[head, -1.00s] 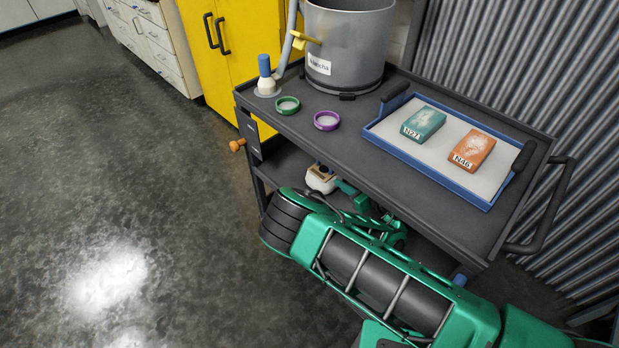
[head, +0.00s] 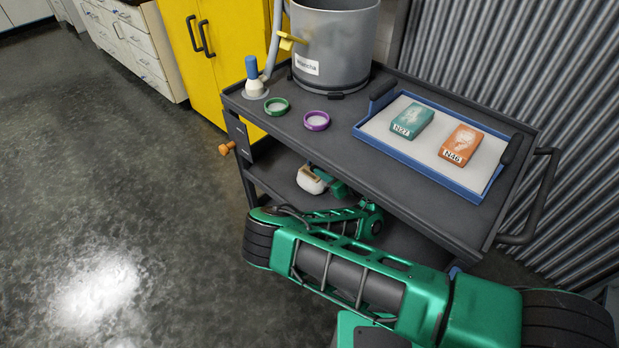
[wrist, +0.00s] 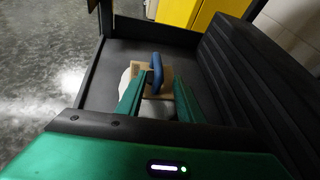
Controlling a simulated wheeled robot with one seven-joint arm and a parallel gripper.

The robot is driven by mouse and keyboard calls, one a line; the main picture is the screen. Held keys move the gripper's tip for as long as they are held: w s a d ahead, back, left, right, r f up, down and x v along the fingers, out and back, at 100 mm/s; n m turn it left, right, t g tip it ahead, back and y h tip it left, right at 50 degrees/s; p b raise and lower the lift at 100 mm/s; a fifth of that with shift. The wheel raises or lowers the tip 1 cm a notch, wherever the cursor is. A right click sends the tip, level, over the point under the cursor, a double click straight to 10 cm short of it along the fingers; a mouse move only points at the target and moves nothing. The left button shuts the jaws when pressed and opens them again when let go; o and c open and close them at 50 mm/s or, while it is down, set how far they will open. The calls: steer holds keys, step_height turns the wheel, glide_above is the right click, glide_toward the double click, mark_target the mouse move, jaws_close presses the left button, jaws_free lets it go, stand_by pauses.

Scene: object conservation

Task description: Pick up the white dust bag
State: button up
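The white dust bag (head: 309,184) sits on the cart's lower shelf, with a tan collar on top. In the wrist view its white body (wrist: 158,108) shows partly beneath the tan collar (wrist: 152,89), and a blue loop (wrist: 157,70) stands up from the collar. My gripper (wrist: 163,78) is open, its two green fingers apart on either side of the collar and blue loop. I cannot tell whether a finger touches them. In the head view my gripper (head: 335,187) reaches in under the top shelf, close to the bag. My arm hides part of the lower shelf.
The cart's top shelf (head: 340,125) overhangs the bag. On it stand a grey bucket (head: 340,45), green (head: 277,106) and purple (head: 316,121) rings, a blue-topped white fitting (head: 253,82), and a blue-rimmed tray (head: 420,170) holding teal (head: 411,120) and orange (head: 461,145) packs. Open floor lies left.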

steer(key=shift+a, duration=0.2)
jaws_close()
steer(key=shift+s+r, duration=0.1)
